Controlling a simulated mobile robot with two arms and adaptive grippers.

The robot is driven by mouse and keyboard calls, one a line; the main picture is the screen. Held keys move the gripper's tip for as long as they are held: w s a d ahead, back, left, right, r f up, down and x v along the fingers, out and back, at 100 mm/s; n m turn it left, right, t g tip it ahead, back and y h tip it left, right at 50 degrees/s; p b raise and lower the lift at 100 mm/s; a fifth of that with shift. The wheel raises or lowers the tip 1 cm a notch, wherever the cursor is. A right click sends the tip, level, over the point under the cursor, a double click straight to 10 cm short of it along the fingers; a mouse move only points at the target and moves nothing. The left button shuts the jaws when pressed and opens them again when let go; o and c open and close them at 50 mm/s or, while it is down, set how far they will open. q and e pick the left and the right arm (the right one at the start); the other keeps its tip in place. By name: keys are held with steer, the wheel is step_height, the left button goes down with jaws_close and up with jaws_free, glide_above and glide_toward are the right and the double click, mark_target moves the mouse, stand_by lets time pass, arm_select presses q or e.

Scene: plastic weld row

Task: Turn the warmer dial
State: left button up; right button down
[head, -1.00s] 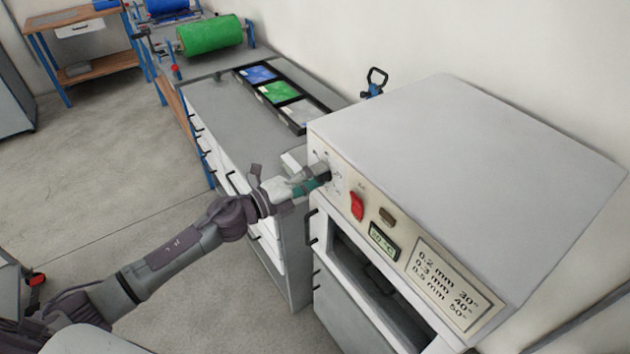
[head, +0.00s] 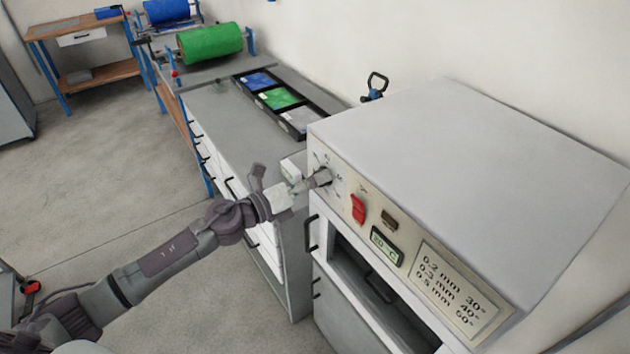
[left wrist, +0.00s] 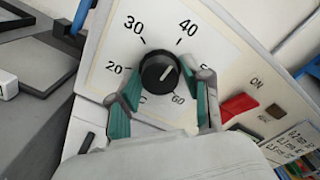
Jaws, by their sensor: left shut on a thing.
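The warmer (head: 470,190) is a large pale box at the right with a slanted front panel. Its black round dial (left wrist: 160,72) has a scale from 20 to 60 around it. The dial's white mark points up and right in the left wrist view, roughly between 40 and 50. My left gripper (head: 322,178) is at the dial in the head view. In the left wrist view its teal-padded fingers (left wrist: 165,105) sit either side of the dial, shut on it. My right gripper is not in view.
A red switch (head: 358,208), a small display (head: 387,246) and a thickness chart (head: 456,288) are on the panel. A grey counter (head: 235,120) with trays of coloured sheets adjoins the warmer. Open floor (head: 110,170) lies to the left.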

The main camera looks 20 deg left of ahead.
arm_select(q)
steer(key=o, duration=1.2)
steer(key=shift+c, duration=0.2)
steer(key=v, duration=1.2)
